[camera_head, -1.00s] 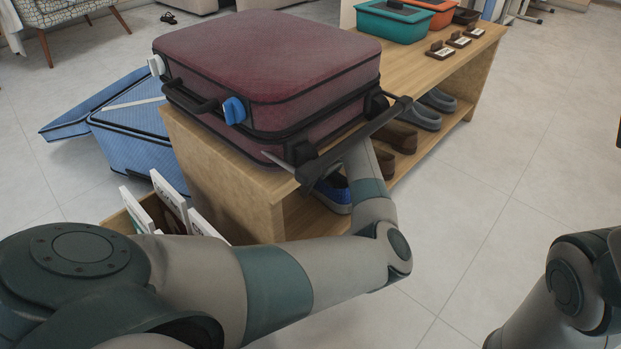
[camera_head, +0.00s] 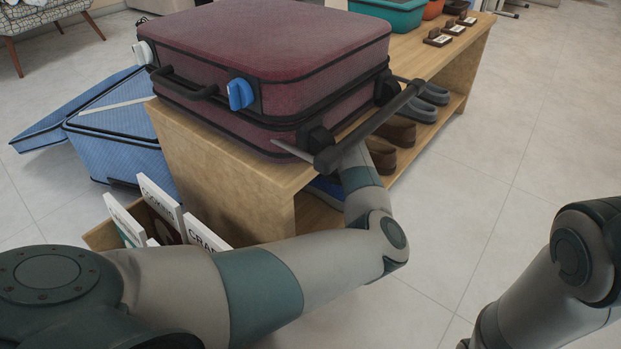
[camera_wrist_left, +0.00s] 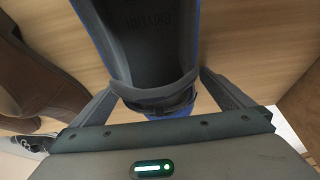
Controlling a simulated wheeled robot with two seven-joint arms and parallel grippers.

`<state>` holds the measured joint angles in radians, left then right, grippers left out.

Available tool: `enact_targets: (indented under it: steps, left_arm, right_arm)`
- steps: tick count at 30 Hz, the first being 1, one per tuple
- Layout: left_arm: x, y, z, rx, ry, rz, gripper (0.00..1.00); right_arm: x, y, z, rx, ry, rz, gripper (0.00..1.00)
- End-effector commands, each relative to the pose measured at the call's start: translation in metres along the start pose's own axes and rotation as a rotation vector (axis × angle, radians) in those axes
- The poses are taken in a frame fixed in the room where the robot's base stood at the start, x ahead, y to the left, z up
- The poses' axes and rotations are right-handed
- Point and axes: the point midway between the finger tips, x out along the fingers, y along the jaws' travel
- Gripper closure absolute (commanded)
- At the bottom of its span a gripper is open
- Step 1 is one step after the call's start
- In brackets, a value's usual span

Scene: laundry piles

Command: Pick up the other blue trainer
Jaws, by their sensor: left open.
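The blue trainer (camera_head: 328,190) sits on the lower shelf of the wooden bench, mostly hidden behind my left arm in the head view. In the left wrist view the trainer (camera_wrist_left: 152,50) shows its dark inside and blue edges, with its heel towards my palm. My left gripper (camera_wrist_left: 158,82) is open, with one finger on each side of the heel; I cannot tell whether they touch it. In the head view the left gripper itself cannot be made out. At the right only my right arm shows; its gripper is out of frame.
A maroon suitcase (camera_head: 265,50) lies on the wooden bench (camera_head: 230,180), its dark bar close above my left wrist. Brown shoes (camera_head: 390,135) and grey shoes (camera_head: 430,92) share the lower shelf. A box with white signs (camera_head: 165,205) stands front left. Floor at right is clear.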

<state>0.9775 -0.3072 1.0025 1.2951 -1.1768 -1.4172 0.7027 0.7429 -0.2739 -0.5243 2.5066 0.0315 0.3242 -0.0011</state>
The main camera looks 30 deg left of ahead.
Motion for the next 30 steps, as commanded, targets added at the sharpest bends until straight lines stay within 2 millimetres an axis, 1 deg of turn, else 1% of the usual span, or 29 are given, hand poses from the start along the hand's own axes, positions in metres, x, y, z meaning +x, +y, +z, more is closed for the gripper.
enact_targets:
  steps: [11,12,14,15,17,30]
  left_arm:
    - [-0.0002,-0.0001,-0.0001,0.000,0.000,0.000,0.00]
    - [-0.0001,-0.0001,-0.0001,0.000,0.000,0.000,0.10]
    - [-0.0001,-0.0001,0.0000,0.000,0.000,0.000,0.24]
    - [-0.0001,-0.0001,0.0000,0.000,0.000,0.000,0.33]
    - [-0.0001,-0.0001,0.0000,0.000,0.000,0.000,0.47]
    - [-0.0028,-0.0006,-0.0028,0.000,0.001,0.001,0.47]
  right_arm:
    - [0.0009,-0.0005,0.0005,0.002,0.001,-0.003,0.69]
    - [0.0009,-0.0005,0.0005,0.002,0.001,-0.003,0.69]
    - [0.0009,-0.0006,0.0006,0.003,0.001,-0.003,0.69]
    - [0.0008,-0.0007,0.0006,0.003,0.001,-0.003,0.69]
    - [0.0008,-0.0008,0.0006,0.003,0.000,-0.003,0.69]
    - [0.0033,0.0000,0.0030,0.008,-0.003,0.000,0.69]
